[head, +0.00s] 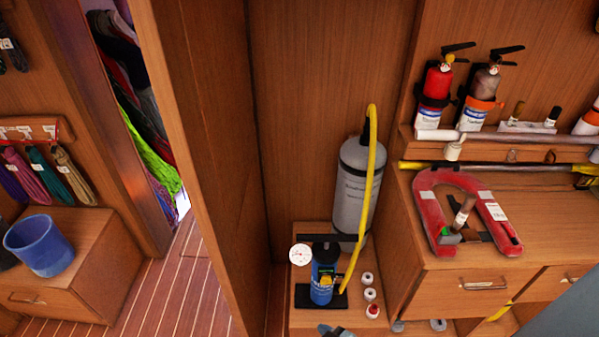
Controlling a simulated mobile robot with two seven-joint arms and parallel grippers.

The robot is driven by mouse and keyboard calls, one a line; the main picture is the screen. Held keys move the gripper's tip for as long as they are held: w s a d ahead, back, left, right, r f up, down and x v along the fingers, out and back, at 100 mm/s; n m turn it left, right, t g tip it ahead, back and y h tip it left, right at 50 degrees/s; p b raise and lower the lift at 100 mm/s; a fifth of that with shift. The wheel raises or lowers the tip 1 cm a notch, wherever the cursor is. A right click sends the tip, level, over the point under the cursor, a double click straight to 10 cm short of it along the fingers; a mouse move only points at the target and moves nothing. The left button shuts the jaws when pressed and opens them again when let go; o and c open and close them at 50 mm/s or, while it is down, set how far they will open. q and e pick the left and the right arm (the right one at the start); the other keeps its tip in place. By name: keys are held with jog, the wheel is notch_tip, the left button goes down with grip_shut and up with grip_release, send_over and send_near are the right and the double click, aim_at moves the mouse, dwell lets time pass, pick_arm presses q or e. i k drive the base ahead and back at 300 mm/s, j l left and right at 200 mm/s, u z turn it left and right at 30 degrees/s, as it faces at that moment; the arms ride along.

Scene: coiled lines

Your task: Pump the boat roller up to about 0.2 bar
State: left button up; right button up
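A grey upright cylinder (352,190), which looks like the boat roller, stands on a low wooden locker against the panel. A blue hand pump (323,284) with a black T-handle (328,238) and black foot plate stands in front of it. The handle looks low, close above the pump body. A round white gauge (300,255) sits at the pump's left; its reading is too small to tell. A yellow hose (376,165) rises from beside the pump and arches over the cylinder's black top; whether it is joined there I cannot tell. Neither gripper shows clearly.
Small white fittings (369,294), one red-based, lie right of the pump. A red horseshoe buoy (432,205) lies on the counter at right, below two extinguishers (435,90). A wooden partition (200,150) stands left. A blue bucket (40,245) sits far left. An unclear grey-blue shape shows at the bottom edge.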

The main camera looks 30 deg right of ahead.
aim_at(327, 238)
jog(key=l+z, duration=0.1)
jog(key=z, duration=0.25)
jog(key=l+z, duration=0.1)
jog(key=z, duration=0.25)
jog(key=i+z, duration=0.1)
jog(key=z, duration=0.25)
